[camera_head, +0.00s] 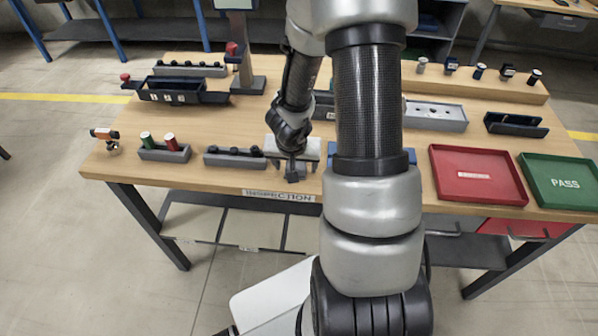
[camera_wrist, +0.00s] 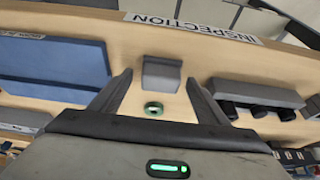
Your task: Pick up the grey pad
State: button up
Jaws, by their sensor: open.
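A small grey block, which I take to be the grey pad (camera_wrist: 162,74), lies on the wooden table in the wrist view. It shows between the tips of my gripper (camera_wrist: 160,80), with a finger on either side and a visible gap to each. My gripper is open and holds nothing. In the head view my gripper (camera_head: 292,168) points down near the table's front edge, above the INSPECTION label. There the pad is hard to tell apart from the dark fingers.
A grey holder with black knobs (camera_head: 235,158) stands left of my gripper. A blue tray (camera_wrist: 50,70) lies on the other side, partly hidden by my arm in the head view. A red tray (camera_head: 478,174) and a green PASS tray (camera_head: 562,181) are at the right.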

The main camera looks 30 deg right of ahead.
jog(key=c, duration=1.1)
jog(key=shift+c, duration=0.2)
